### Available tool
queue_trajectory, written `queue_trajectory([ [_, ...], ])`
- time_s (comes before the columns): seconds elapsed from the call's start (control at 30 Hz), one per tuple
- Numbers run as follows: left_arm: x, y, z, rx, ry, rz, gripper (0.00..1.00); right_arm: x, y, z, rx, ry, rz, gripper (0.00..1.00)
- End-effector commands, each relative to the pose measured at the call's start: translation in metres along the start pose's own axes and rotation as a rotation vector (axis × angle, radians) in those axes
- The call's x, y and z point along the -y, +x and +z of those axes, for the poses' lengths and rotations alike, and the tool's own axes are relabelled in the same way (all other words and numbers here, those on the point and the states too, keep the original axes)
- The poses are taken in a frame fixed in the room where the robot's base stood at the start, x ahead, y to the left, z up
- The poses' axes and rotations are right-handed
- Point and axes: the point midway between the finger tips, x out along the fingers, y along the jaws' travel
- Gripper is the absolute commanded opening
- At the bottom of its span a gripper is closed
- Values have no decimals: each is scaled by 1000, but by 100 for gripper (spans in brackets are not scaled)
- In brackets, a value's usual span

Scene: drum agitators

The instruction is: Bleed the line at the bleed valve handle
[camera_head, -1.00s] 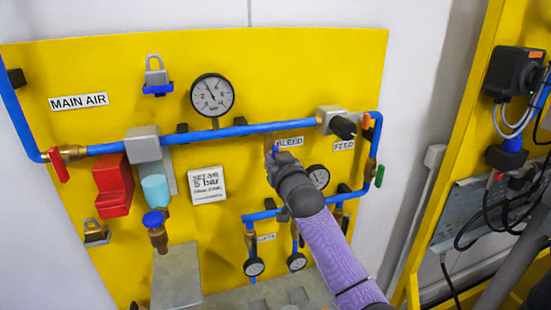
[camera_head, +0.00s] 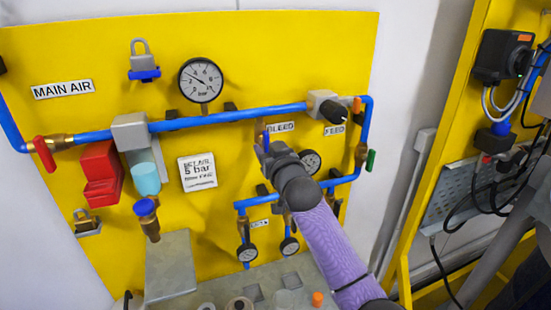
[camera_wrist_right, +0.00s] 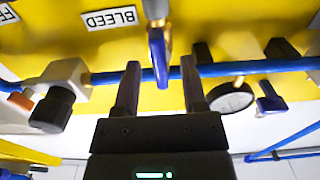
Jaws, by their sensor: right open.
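The bleed valve handle is a slim blue lever on a brass stem below the blue air pipe, beside the BLEED label (camera_head: 281,127). In the right wrist view, which appears upside down, the blue handle (camera_wrist_right: 159,55) lies between the fingertips of my right gripper (camera_wrist_right: 157,70). The gripper is open, with a gap visible on each side of the handle. In the head view my right gripper (camera_head: 263,146) covers most of the valve; only a little blue (camera_head: 266,133) shows above it. My left gripper is out of view.
A pressure gauge (camera_head: 202,80) stands above the pipe (camera_head: 230,116). A black knob (camera_head: 334,110) and green handle (camera_head: 371,160) are to the right. A red handle (camera_head: 44,153) is at left. A grey ledge (camera_head: 285,280) lies below the panel.

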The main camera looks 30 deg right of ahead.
Motion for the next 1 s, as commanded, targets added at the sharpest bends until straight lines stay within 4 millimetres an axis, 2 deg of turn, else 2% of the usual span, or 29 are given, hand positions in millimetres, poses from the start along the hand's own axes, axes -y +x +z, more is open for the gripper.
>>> queue_trajectory([
  [0.2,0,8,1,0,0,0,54,0,-48,3,1,0,-1,54],
  [0.33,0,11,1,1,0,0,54,0,-68,3,3,0,0,54],
  [0.5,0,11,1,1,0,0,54,0,-76,1,2,0,0,54],
  [0.87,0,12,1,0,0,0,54,0,-76,3,4,0,0,54],
  [0.93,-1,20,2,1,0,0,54,1,-74,24,34,-5,-2,54],
  [0.97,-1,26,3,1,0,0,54,2,-72,42,61,-8,-4,54],
  [1.0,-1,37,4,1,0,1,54,4,-70,75,109,-15,-8,54],
])
